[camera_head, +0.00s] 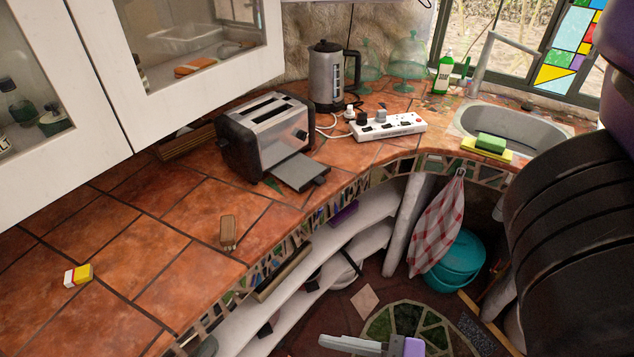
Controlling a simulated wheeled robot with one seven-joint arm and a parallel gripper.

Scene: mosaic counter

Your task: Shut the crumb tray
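A black and silver toaster (262,145) stands on the tiled counter, left of the kettle. Its flat grey crumb tray (297,171) sticks out from the lower right side, with a small dark knob at its outer end. The tray lies just above the counter, close to the front edge. My gripper (330,342) shows in part at the bottom edge of the picture, grey with a purple part behind. It is below and in front of the counter, well apart from the tray. I cannot make out whether its fingers are apart.
A white power strip (388,126) and a kettle (327,76) stand behind and right of the tray. A brown block (228,232) and a yellow-white block (78,275) lie on the left counter. Glazed cabinets (110,80) overhang it. A cloth (438,225) hangs below the counter edge.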

